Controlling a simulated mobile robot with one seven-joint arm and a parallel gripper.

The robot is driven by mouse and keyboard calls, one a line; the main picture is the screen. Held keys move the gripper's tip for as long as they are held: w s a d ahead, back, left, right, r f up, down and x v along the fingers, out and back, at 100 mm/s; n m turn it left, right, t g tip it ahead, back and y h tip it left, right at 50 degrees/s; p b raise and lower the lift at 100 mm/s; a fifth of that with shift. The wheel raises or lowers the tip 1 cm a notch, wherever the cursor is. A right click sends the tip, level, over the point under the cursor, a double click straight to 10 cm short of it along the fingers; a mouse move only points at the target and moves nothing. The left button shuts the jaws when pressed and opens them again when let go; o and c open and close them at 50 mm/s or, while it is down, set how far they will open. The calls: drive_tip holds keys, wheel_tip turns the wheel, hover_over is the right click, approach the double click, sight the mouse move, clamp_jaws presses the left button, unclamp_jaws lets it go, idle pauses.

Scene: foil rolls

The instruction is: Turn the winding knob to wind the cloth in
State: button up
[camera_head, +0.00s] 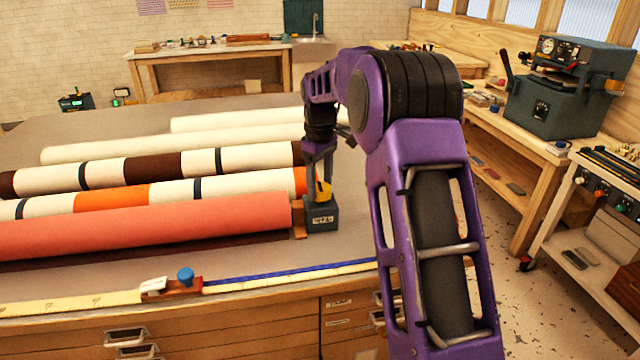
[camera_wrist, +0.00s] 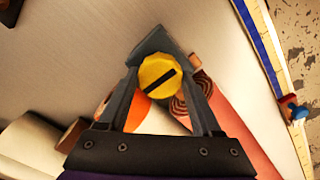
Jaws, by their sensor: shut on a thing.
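The winding knob (camera_wrist: 160,76) is a round yellow disc with a black bar across its face, on top of a small dark grey box (camera_head: 321,215) at the right end of the rolls. My gripper (camera_wrist: 160,80) points down over the box, with one finger on each side of the knob, shut on it. In the head view the knob (camera_head: 323,188) shows partly between the fingers. The cloth rolls lie on the table to the left of the box: a coral roll (camera_head: 150,225), a striped orange and white roll (camera_head: 110,198) and others behind.
A striped brown roll (camera_head: 140,167) and cream rolls (camera_head: 180,140) lie farther back. A measuring strip (camera_head: 290,275) with a blue-knobbed slider (camera_head: 185,277) runs along the table's front edge. A workbench with a green machine (camera_head: 545,100) stands at right.

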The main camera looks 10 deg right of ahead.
sight(320, 187)
drive_tip(key=m, duration=0.5)
drive_tip(key=shift+m, duration=0.3)
drive_tip(key=m, duration=1.2)
drive_tip(key=shift+m, duration=0.3)
drive_tip(key=m, duration=0.5)
drive_tip(key=o, duration=1.4)
wheel_tip(320, 187, up, 17)
drive_tip(key=shift+r, duration=0.2)
